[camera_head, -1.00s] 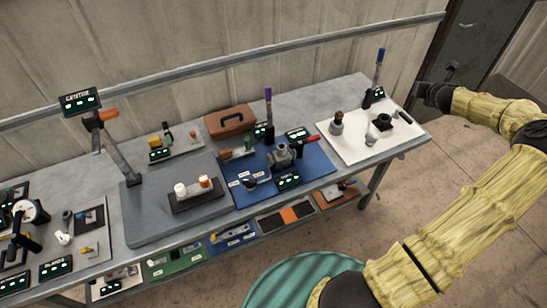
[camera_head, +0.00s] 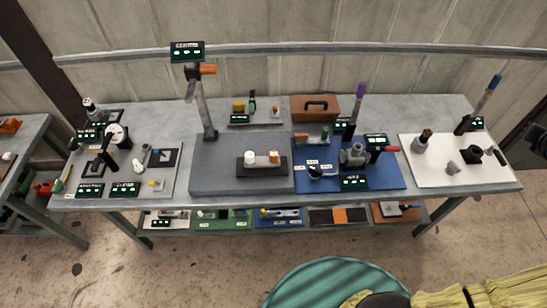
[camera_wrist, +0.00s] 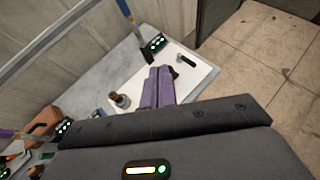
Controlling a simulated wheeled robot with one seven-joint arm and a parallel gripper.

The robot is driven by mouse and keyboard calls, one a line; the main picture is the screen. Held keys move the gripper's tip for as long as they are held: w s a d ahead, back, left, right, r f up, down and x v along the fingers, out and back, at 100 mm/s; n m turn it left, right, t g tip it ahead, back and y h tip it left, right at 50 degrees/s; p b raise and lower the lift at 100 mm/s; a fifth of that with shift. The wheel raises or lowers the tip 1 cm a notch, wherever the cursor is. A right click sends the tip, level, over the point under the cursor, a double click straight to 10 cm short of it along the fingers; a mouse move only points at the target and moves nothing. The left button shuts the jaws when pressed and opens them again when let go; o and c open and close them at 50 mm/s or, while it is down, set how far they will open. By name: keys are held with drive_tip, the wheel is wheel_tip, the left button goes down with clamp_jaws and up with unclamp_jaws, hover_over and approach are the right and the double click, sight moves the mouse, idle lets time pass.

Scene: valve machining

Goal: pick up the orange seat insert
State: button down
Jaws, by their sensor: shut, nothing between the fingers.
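A small orange cylinder (camera_head: 274,157), which looks like the seat insert, stands on a dark block (camera_head: 262,171) on the grey mat. A white cylinder (camera_head: 249,158) stands beside it on the left. My gripper (camera_wrist: 160,72) shows in the wrist view with its purple fingers shut together and empty, above the white mat (camera_wrist: 202,74) at the bench's right end. It is well to the right of the orange cylinder and does not touch it. In the head view the gripper is out of the picture. I cannot make out the orange cylinder in the wrist view.
A post with an orange-ended head (camera_head: 203,105) rises left of the block. A blue mat (camera_head: 390,180) with a valve body (camera_head: 353,155) and red handle lies to its right. A brown toolbox (camera_head: 314,108) stands behind. The grey mat's front (camera_head: 225,183) is clear.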

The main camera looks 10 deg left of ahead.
drive_tip(key=w+a+f+n+g+y+b, duration=0.1)
drive_tip(key=w+a+f+n+y, duration=0.1)
drive_tip(key=a+n, duration=0.5)
drive_tip(key=w+a+f+n+y+b, duration=0.1)
drive_tip(key=a+n+y, duration=0.15)
drive_tip(key=a, duration=0.85)
drive_tip(key=s+a+f+n+g+b, duration=0.1)
drive_tip(key=s+a+n, duration=0.1)
drive_tip(key=a+n, duration=0.4)
drive_tip(key=s+a+f+n+g+b, duration=0.1)
drive_tip(key=s+a+f+n, duration=0.1)
drive_tip(key=a+n, duration=0.5)
drive_tip(key=s+a+f+n+g+b, duration=0.1)
drive_tip(key=s+a+n+g, duration=0.1)
drive_tip(key=s+a+n, duration=0.3)
drive_tip(key=s+a+f+n+g+b, duration=0.1)
drive_tip(key=s+a+n, duration=0.4)
drive_tip(key=s, duration=0.8)
drive_tip(key=s+a+f+n+g+b, duration=0.1)
drive_tip(key=s+a+n+g+b, duration=0.1)
drive_tip(key=s+a+n, duration=0.3)
drive_tip(key=s+n, duration=0.3)
drive_tip(key=shift+s+a+g+b, duration=0.3)
drive_tip(key=shift+s+g+b, duration=0.1)
